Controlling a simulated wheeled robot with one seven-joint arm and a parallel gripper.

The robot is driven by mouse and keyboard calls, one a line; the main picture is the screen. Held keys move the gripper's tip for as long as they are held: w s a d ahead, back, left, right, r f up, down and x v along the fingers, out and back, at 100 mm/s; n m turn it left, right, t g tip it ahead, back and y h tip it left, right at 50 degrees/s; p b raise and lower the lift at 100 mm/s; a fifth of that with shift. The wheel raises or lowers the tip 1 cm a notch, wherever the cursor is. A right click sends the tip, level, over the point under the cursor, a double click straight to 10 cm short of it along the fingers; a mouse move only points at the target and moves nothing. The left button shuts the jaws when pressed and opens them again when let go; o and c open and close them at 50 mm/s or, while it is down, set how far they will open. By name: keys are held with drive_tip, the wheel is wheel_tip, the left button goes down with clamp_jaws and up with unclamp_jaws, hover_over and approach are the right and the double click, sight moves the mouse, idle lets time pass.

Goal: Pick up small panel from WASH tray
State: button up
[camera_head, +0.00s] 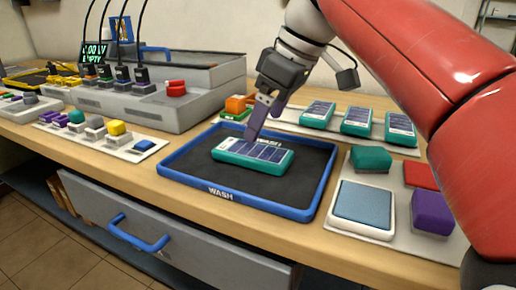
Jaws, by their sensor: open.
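The WASH tray (183,186) has a blue rim, a dark mat and a "WASH" label on its front edge. It stands on the wooden bench. The small panel (253,151), a teal block with dark blue cells on top, lies flat on the mat towards the back of the tray. My gripper (259,131) is open and empty. It points down, its purple-grey fingers at the panel's back edge. I cannot tell whether they touch the panel.
Several similar teal panels (358,121) lie on a strip behind the tray at right. A board with a blue-topped block (362,203) and coloured blocks is right of the tray. A grey machine (148,103) and a strip of coloured knobs (97,133) are at left.

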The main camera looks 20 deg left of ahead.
sight(252, 150)
drive_tip(key=b+x, duration=0.1)
drive_tip(key=x, duration=0.5)
drive_tip(key=shift+s+f, duration=0.15)
drive_tip(key=shift+f, duration=0.15)
drive_tip(key=shift+c, duration=0.2)
drive_tip(key=c, duration=1.1)
drive_tip(key=shift+r, duration=0.1)
